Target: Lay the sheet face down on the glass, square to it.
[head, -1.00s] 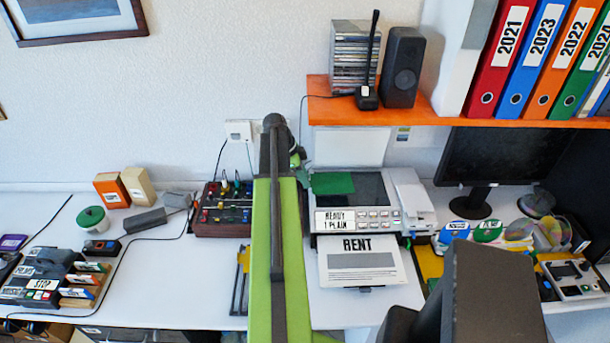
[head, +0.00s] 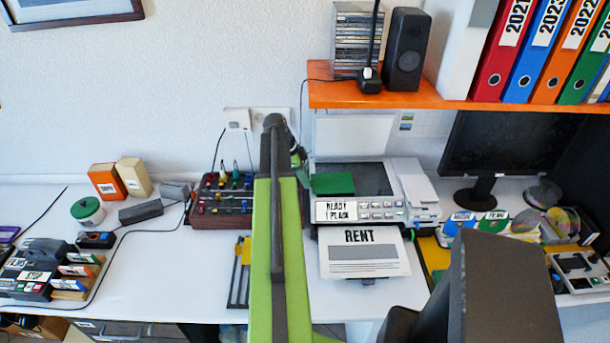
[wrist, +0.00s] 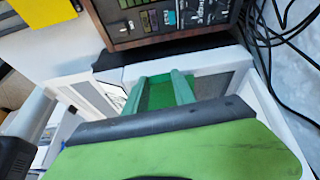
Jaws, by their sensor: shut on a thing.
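A flat green sheet (head: 333,184) hangs over the front left part of the copier's dark glass (head: 352,174) in the head view. In the wrist view my gripper (wrist: 166,82) is shut on this green sheet (wrist: 158,96), which shows between its lighter green fingers. In the head view my arm hides most of the gripper. The copier's white lid (head: 355,135) stands open behind the glass. I cannot tell whether the sheet touches the glass, nor which face is down. A printed page marked RENT (head: 365,262) lies at the copier's front.
A brown box with knobs (head: 222,194) stands left of the copier; cables lie near it in the wrist view. The orange shelf (head: 440,97) with a speaker (head: 406,50) and binders is above. A monitor (head: 490,150) and discs are to the right.

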